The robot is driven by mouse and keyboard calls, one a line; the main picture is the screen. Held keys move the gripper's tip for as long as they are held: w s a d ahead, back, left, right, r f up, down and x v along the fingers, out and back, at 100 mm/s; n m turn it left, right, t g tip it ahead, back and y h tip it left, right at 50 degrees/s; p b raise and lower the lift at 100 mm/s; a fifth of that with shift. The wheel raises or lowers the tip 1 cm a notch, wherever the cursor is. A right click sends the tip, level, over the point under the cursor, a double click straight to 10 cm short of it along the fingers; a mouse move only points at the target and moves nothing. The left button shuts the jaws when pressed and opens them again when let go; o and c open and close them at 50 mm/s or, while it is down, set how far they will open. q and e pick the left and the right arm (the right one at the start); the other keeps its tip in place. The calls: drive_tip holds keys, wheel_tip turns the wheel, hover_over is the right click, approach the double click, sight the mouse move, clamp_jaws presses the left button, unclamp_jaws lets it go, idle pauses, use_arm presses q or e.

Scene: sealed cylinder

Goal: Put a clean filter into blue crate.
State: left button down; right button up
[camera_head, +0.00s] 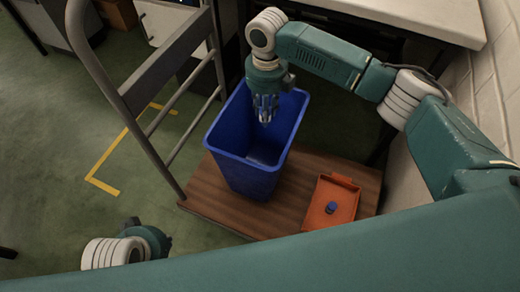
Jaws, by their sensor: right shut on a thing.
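The blue crate (258,180), a tall open bin, stands upright on a wooden platform. My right gripper (265,116) points down over the crate's opening, its fingers close to the rim height at the back. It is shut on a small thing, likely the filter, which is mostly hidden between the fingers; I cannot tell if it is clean. The crate's visible floor looks empty. My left gripper (164,242) is low at the bottom left, well away from the crate, and its fingers are too small to read.
An orange tray (320,215) with a small dark blue item (331,208) lies right of the crate on the wooden platform (215,200). A grey metal rail (160,68) rises at the platform's left. A white worktop (420,12) is behind. Green floor at left is open.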

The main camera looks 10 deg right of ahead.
use_arm(q)
drive_tip(key=shift+v, duration=0.8)
use_arm(e)
drive_tip(key=shift+f, duration=0.15)
drive_tip(key=o, duration=1.1)
drive_tip(key=shift+o, duration=0.2)
wheel_tip(320, 180, up, 12)
use_arm(q)
drive_tip(key=shift+a, duration=0.1)
